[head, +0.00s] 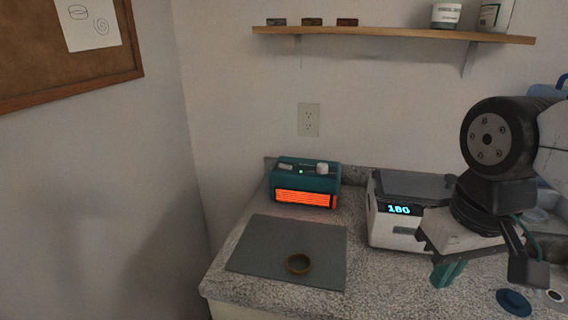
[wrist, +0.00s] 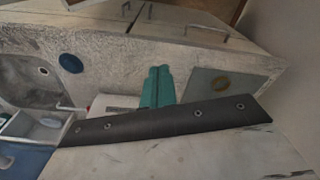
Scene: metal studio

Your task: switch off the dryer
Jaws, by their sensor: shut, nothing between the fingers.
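The dryer appears to be the teal box (head: 305,184) at the back of the counter in the head view. Its front grille glows orange, and a small green light and a white knob (head: 322,169) show on its top. My gripper (head: 446,274) is shut and empty, with teal fingers pointing down. It is well to the right of the teal box and in front of the white appliance. In the wrist view the closed fingers (wrist: 157,86) show over the counter. I cannot make out the teal box there.
A white appliance (head: 392,230) with a lit "180" display stands between the teal box and my arm. A grey mat (head: 250,250) with a brown ring (head: 299,264) lies in front of the teal box. A shelf (head: 390,33) hangs above. A blue disc (head: 514,302) lies at right.

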